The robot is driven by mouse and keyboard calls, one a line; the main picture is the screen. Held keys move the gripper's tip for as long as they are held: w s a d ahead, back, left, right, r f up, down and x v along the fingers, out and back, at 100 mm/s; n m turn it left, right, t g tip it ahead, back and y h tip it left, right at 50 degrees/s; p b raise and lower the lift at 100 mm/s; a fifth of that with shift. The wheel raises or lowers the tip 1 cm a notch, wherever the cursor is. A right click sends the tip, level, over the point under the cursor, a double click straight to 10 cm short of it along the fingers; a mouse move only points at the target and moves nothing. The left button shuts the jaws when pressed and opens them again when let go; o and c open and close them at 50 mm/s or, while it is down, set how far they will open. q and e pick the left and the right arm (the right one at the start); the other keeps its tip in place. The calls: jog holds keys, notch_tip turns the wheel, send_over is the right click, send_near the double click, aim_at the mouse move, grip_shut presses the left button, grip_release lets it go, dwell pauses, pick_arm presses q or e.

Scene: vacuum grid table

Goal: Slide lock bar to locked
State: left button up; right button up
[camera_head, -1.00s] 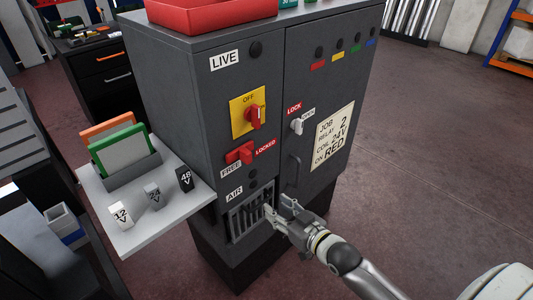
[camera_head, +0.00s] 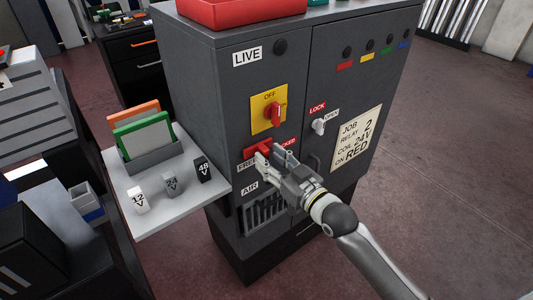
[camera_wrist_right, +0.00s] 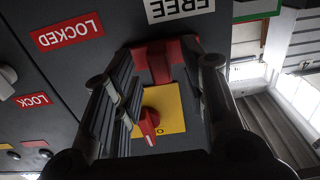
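The lock bar is a red handle (camera_head: 257,149) on the cabinet front, between the FREE label (camera_head: 245,167) and the LOCKED label (camera_head: 289,143). It sits nearer the FREE label. My right gripper (camera_head: 267,156) is at the bar and partly covers it and both labels. In the right wrist view, upside down, the red bar (camera_wrist_right: 158,62) lies between the ends of the two spread fingers (camera_wrist_right: 163,75). I cannot tell whether a finger touches it. My left gripper is in neither view.
Above the bar is a red OFF switch (camera_head: 274,113) on a yellow plate. A white LOCK/OPEN knob (camera_head: 318,126) is to the right. The AIR vent (camera_head: 263,217) is below. A side shelf (camera_head: 165,210) with boards and voltage blocks juts out left.

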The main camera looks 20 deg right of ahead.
jog(key=shift+x, duration=1.15)
jog(key=shift+c, duration=0.5)
grip_shut()
